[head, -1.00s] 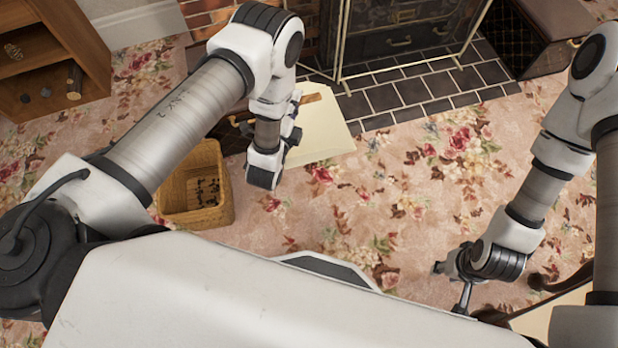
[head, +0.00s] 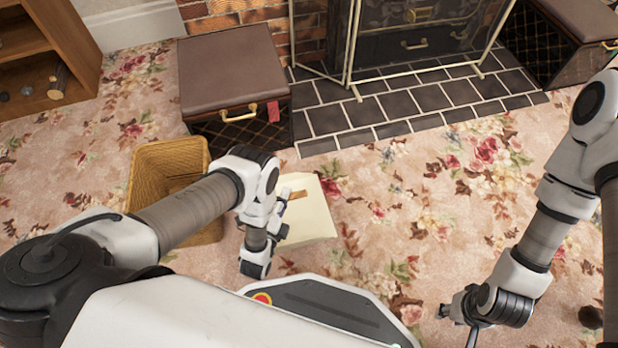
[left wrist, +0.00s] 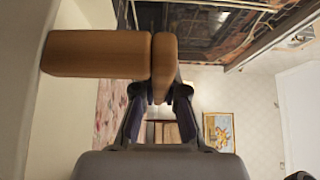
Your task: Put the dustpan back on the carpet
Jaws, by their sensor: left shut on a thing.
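The dustpan is a pale cream pan (head: 313,215) with a brown wooden handle, seen in the head view left of centre over the carpet (head: 400,215). My left gripper (head: 287,203) is shut on the dustpan by its handle. In the left wrist view the handle (left wrist: 95,54) sits between the dark fingers (left wrist: 160,98). The pan's near left part is hidden behind my gripper. I cannot tell how high the pan is above the carpet. My right gripper (head: 443,311) is low at the right over the carpet, away from the dustpan; its jaws are unclear.
A wicker basket (head: 150,170) stands left of the dustpan, partly behind my left arm. A brown-topped stool (head: 232,75) stands beyond it, beside the dark hearth tiles (head: 375,108) and fireplace screen. A wooden shelf (head: 40,60) is far left. Flowered carpet is free in the middle.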

